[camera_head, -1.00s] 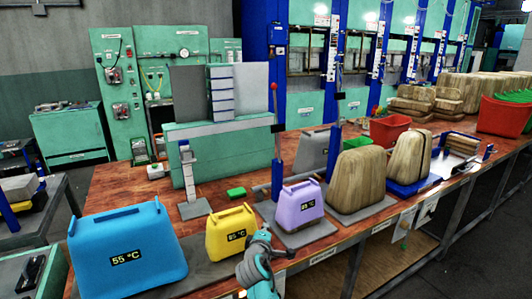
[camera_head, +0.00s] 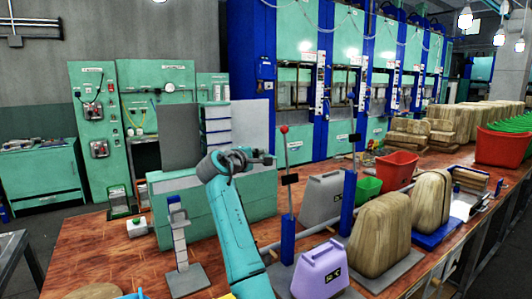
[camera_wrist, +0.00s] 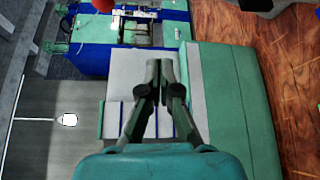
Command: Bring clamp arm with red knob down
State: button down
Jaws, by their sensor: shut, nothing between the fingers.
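The clamp arm (camera_head: 287,155) stands upright on a blue post, with a red knob (camera_head: 284,129) at its top. In the head view my gripper (camera_head: 270,159) is just left of the clamp arm, a little below the knob's height; I cannot tell whether they touch. In the wrist view my gripper (camera_wrist: 166,65) is shut and empty, its fingers together. A red round part, probably the knob (camera_wrist: 103,5), is cut off at the top edge of the wrist view. A purple block (camera_head: 322,271) sits in front of the blue post.
A green cabinet (camera_head: 160,220) with grey panels stands behind my arm. Wooden blocks (camera_head: 380,237) and a red bin (camera_head: 398,168) lie further right.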

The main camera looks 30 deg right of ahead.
jog(key=r+x, duration=0.1)
jog(key=x, duration=0.8)
jog(key=shift+s+d+f, duration=0.1)
jog(key=shift+s+d, duration=0.1)
jog(key=shift+s, duration=0.45)
jog(key=shift+s+d+f, duration=0.1)
jog(key=shift+s+d, duration=0.1)
jog(key=shift+s, duration=0.4)
jog(key=shift+s+d, duration=0.2)
jog(key=shift+s, duration=0.45)
jog(key=s+f+m+h, duration=0.3)
jog(key=s+m, duration=0.2)
jog(key=s, duration=0.6)
jog(key=s+f+m+h, duration=0.25)
jog(key=s+m, duration=0.25)
jog(key=s, duration=0.7)
jog(key=s+f+m+g+h, duration=0.1)
jog(key=s+f+m+g, duration=0.1)
jog(key=f, duration=0.5)
jog(key=s+f+m+g+h, duration=0.1)
jog(key=s+f+m+g, duration=0.1)
jog(key=s+f+m, duration=0.2)
jog(key=s+d+f+m+g+h, duration=0.1)
jog(key=s+f+m+g+h, duration=0.1)
jog(key=s+f+m, duration=0.2)
jog(key=shift+f+m, duration=1.8)
jog(key=shift+f, duration=1.3)
